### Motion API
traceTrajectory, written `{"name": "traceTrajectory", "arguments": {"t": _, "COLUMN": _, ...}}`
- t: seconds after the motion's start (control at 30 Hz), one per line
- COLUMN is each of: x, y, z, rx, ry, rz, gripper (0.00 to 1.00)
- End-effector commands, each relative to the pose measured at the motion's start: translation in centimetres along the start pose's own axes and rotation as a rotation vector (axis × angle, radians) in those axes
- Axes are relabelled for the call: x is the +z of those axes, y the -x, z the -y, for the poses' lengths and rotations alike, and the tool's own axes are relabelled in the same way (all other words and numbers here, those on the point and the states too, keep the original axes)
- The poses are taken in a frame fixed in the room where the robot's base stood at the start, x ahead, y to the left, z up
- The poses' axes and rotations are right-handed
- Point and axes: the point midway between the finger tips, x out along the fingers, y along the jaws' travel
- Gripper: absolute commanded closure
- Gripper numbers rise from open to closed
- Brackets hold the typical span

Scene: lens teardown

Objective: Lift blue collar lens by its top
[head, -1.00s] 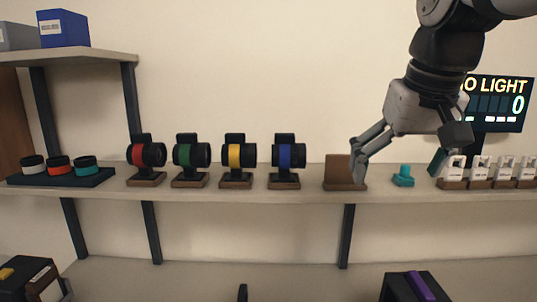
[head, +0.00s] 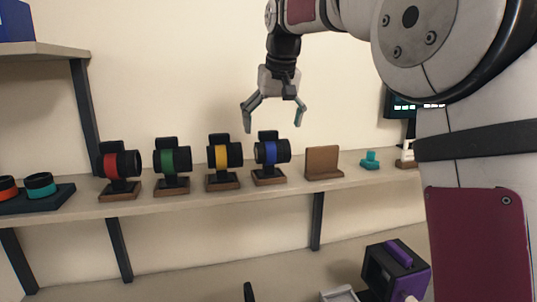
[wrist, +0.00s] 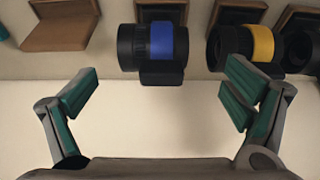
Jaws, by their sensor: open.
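The blue collar lens (head: 270,151) is black with a blue band and stands on a wooden base on the wall shelf. It also shows in the wrist view (wrist: 161,42), top centre, ahead of the fingers. My gripper (head: 273,126) is open and empty, pointing down just above this lens in the head view. In the wrist view my gripper (wrist: 160,95) has its teal-padded fingers spread wide, with the lens lying beyond the gap between them. The fingers do not appear to touch it.
Yellow (head: 224,155), green (head: 172,160) and red (head: 120,165) collar lenses stand in a row to the left. A brown stand (head: 323,162) and a teal piece (head: 370,159) are to the right. The shelf (head: 215,200) is clear along its front edge.

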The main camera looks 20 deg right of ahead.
Motion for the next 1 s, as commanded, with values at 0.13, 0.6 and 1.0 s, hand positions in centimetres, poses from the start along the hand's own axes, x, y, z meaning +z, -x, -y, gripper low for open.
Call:
{"name": "traceTrajectory", "arguments": {"t": 0.13, "x": 0.0, "y": -2.1, "z": 0.0, "rx": 0.0, "ry": 0.0, "rz": 0.001, "gripper": 0.05}}
{"name": "traceTrajectory", "arguments": {"t": 0.6, "x": -0.5, "y": -6.8, "z": -0.8, "rx": 0.0, "ry": -0.001, "rz": 0.002, "gripper": 0.05}}
{"name": "traceTrajectory", "arguments": {"t": 1.0, "x": -0.6, "y": -8.2, "z": -0.7, "rx": 0.0, "ry": 0.0, "rz": -0.002, "gripper": 0.05}}
